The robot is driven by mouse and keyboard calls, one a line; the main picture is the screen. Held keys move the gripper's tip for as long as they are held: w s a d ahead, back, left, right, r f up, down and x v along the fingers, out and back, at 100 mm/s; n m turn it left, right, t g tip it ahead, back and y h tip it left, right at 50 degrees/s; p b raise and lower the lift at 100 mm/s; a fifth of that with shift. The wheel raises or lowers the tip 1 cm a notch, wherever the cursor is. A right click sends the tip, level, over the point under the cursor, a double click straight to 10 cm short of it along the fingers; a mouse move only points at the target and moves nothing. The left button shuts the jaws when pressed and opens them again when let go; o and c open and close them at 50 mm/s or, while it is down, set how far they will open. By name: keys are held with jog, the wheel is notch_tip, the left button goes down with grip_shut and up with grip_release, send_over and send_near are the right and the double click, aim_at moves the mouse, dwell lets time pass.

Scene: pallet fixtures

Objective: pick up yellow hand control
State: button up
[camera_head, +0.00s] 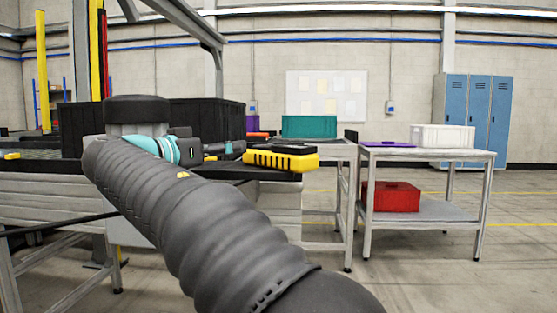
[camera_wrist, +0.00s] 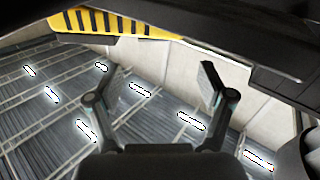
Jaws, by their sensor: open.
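The yellow hand control (camera_head: 281,160), a yellow block with black slots and a dark upper part, lies on the dark bench top near its right end in the head view. In the wrist view its slotted yellow side (camera_wrist: 115,24) shows along the top edge, partly cut off by the frame. My gripper (camera_wrist: 160,78) is open, with nothing between its two fingers. The hand control is beyond the fingertips and apart from them in the wrist view. In the head view my arm hides part of the bench, and the gripper is small and dark, just left of the hand control.
A black crate (camera_head: 208,118) stands on the bench behind my arm. A teal bin (camera_head: 309,127) is on a table behind. To the right, a metal cart (camera_head: 430,154) carries a white crate (camera_head: 443,136), with a red box (camera_head: 391,197) below. The floor at right is clear.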

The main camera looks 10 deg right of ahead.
jog(key=x, duration=1)
jog(key=shift+w+d, duration=0.15)
jog(key=c, duration=1.4)
jog(key=shift+o, duration=0.2)
jog(key=shift+r, duration=0.3)
jog(key=s+a+b, duration=0.1)
jog(key=s+a, duration=0.2)
jog(key=s, duration=0.5)
jog(key=s+a+b, duration=0.1)
jog(key=s+a, duration=0.2)
jog(key=s, duration=0.6)
jog(key=w+a+f+n+t+y, duration=0.1)
jog(key=w+f, duration=0.3)
jog(key=f, duration=0.7)
jog(key=w+a+f+t, duration=0.1)
jog(key=w+f, duration=0.3)
jog(key=f, duration=0.7)
jog(key=w+a+f+n+y, duration=0.1)
jog(key=w+f, duration=0.3)
jog(key=f, duration=0.6)
jog(key=s+d+f, duration=0.1)
jog(key=d+f, duration=0.3)
jog(key=f, duration=0.5)
jog(key=s+d+f+m+h, duration=0.1)
jog(key=d+f, duration=0.4)
jog(key=f, duration=0.4)
jog(key=s+d+f+g, duration=0.1)
jog(key=d+f, duration=0.3)
jog(key=f, duration=0.6)
jog(key=shift+d, duration=0.15)
